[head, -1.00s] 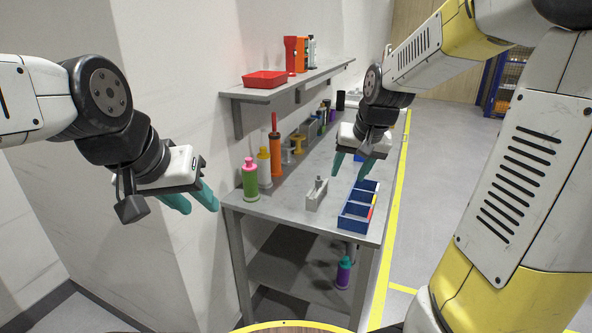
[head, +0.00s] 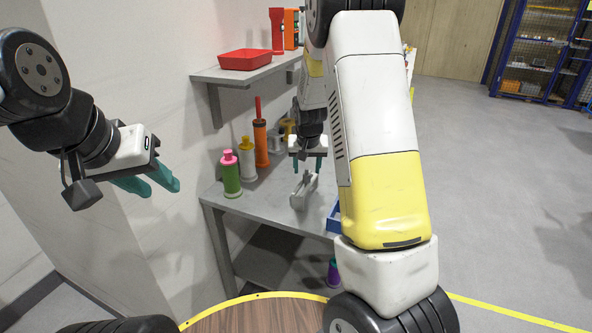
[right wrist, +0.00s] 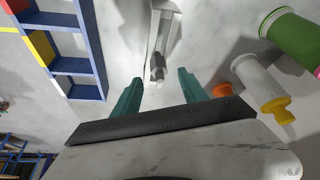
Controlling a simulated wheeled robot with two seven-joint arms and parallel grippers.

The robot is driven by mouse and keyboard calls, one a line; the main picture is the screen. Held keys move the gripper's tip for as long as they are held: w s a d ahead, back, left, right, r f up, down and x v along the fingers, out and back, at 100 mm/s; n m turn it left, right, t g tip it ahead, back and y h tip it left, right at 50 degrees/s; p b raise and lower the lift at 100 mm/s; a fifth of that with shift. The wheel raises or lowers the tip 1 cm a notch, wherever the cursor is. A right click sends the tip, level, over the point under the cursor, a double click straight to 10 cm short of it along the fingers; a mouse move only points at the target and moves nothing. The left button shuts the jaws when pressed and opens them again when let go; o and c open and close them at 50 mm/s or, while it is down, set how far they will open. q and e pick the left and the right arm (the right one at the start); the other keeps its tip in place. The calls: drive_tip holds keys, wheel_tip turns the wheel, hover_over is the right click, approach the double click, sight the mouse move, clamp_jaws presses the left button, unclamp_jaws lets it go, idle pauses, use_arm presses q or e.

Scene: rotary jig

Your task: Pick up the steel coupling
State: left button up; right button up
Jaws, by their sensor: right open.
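A grey upright block (head: 300,195) stands on the bench, with a small piece at its top. In the right wrist view a dark metallic piece (right wrist: 157,67) shows at the grey block (right wrist: 165,8); I take it to be the steel coupling, but cannot be sure. My right gripper (head: 308,167) is open and empty, pointing down close to the block. In the right wrist view the dark piece appears between its two teal fingers (right wrist: 158,80), with clear gaps on both sides. My left gripper (head: 160,187) hangs away from the bench at the left; its two fingers look apart, with nothing between them.
A green bottle (head: 231,178), a white bottle (head: 247,160) and an orange bottle (head: 261,147) stand left of the block. A blue divided tray (right wrist: 76,66) lies on its other side, mostly hidden by my right arm in the head view. A shelf with a red tray (head: 245,60) hangs above.

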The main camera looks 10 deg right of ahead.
drive_tip(key=shift+x, duration=1.15)
clamp_jaws()
drive_tip(key=shift+r, duration=0.15)
